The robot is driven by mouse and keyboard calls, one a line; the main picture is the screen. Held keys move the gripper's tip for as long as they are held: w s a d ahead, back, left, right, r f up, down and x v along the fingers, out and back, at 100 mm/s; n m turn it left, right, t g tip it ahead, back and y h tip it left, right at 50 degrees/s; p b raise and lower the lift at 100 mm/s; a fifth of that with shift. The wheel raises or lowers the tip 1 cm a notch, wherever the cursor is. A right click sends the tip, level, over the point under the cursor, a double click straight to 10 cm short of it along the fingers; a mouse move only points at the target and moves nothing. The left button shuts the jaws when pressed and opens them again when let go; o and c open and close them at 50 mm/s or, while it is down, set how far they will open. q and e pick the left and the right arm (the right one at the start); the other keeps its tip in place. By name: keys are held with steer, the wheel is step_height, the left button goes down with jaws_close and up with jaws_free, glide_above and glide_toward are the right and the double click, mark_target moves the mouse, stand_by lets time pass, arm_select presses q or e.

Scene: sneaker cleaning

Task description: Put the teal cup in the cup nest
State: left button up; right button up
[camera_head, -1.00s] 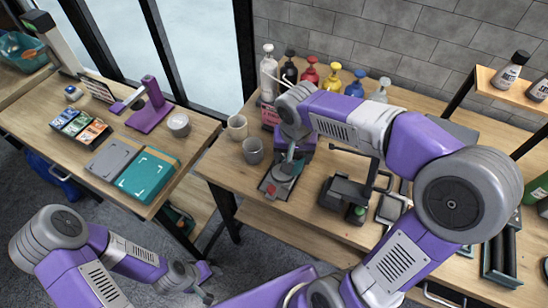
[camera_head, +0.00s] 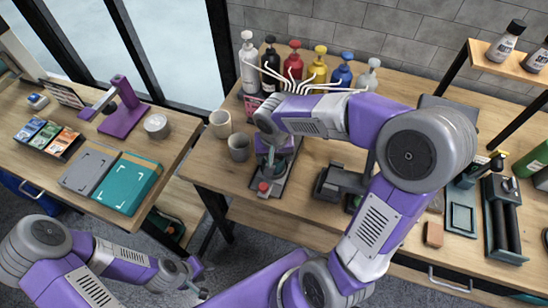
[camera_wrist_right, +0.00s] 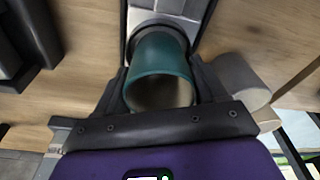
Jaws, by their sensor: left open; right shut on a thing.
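The teal cup (camera_wrist_right: 162,65) sits between the two fingers of my right gripper (camera_wrist_right: 160,95) in the right wrist view, its open mouth towards the camera. My right gripper is shut on it. A dark ring with a grey base (camera_wrist_right: 168,8), seemingly the cup nest, shows at the cup's far end; I cannot tell whether the cup is inside or just above it. In the head view the grey base with a red knob (camera_head: 264,187) lies under my right gripper (camera_head: 274,160), which largely hides the cup. My left gripper (camera_head: 200,283) is open and empty, low in front of the tables.
Two grey cups (camera_head: 220,123) (camera_head: 240,147) stand just left of the right gripper. Several pump bottles (camera_head: 293,62) stand behind it. A dark device (camera_head: 340,183) stands to the right. A teal box (camera_head: 127,183) lies on the left table.

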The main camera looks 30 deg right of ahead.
steer(key=shift+f, duration=0.15)
steer(key=o, duration=1.1)
steer(key=shift+r, duration=0.25)
steer(key=r+p, duration=0.1)
steer(key=r, duration=0.3)
steer(key=s+r+p, duration=0.1)
steer(key=r, duration=0.2)
steer(key=a+r+p, duration=0.1)
steer(key=r, duration=0.3)
steer(key=shift+s+r+p, duration=0.3)
steer(key=shift+r+p, duration=0.05)
steer(key=shift+p, duration=0.05)
